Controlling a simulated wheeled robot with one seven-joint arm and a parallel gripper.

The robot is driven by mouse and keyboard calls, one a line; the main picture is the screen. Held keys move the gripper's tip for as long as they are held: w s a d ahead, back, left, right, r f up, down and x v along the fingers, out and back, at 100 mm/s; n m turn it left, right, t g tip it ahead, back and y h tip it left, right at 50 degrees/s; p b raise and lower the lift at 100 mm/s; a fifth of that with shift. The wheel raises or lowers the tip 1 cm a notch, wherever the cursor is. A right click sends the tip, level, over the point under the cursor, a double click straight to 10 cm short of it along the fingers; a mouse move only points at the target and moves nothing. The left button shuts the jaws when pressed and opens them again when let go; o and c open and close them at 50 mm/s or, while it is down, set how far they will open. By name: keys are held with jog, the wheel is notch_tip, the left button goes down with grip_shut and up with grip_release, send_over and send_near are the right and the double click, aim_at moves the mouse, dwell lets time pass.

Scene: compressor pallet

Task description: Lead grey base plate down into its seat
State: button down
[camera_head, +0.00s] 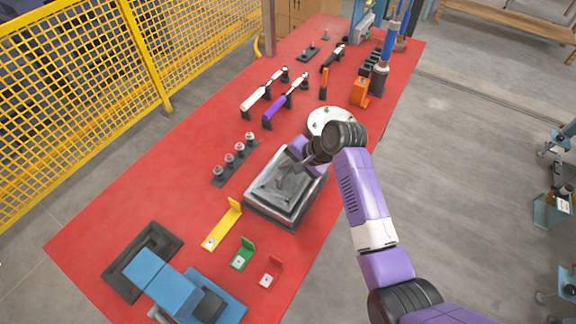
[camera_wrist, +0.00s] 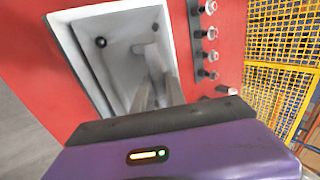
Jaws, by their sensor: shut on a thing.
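The grey base plate (camera_head: 272,205) lies over a shallow rectangular seat with a dark lower edge (camera_head: 268,222), near the middle of the red table. In the wrist view the plate (camera_wrist: 118,62) shows inside the seat's pale rim (camera_wrist: 108,12), with dark round holes near its corner. A dark gap runs along its left side there. My gripper (camera_head: 284,183) reaches down over the plate from the upper right. Its grey fingers (camera_wrist: 157,85) are shut on the plate; the exact grip point is hard to make out. Whether the plate lies fully flat is unclear.
A row of grey studs (camera_head: 234,160) stands close to the left. Yellow (camera_head: 222,228), green (camera_head: 242,254) and red (camera_head: 270,273) brackets lie in front. A white round flange (camera_head: 330,121) is just behind. Yellow fencing (camera_head: 70,90) borders the left.

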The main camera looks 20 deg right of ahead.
jog(key=shift+f, duration=0.4)
jog(key=c, duration=1.3)
grip_release()
jog(key=shift+f, duration=0.1)
jog(key=shift+s, duration=0.1)
jog(key=b+v, duration=0.1)
jog(key=v, duration=0.7)
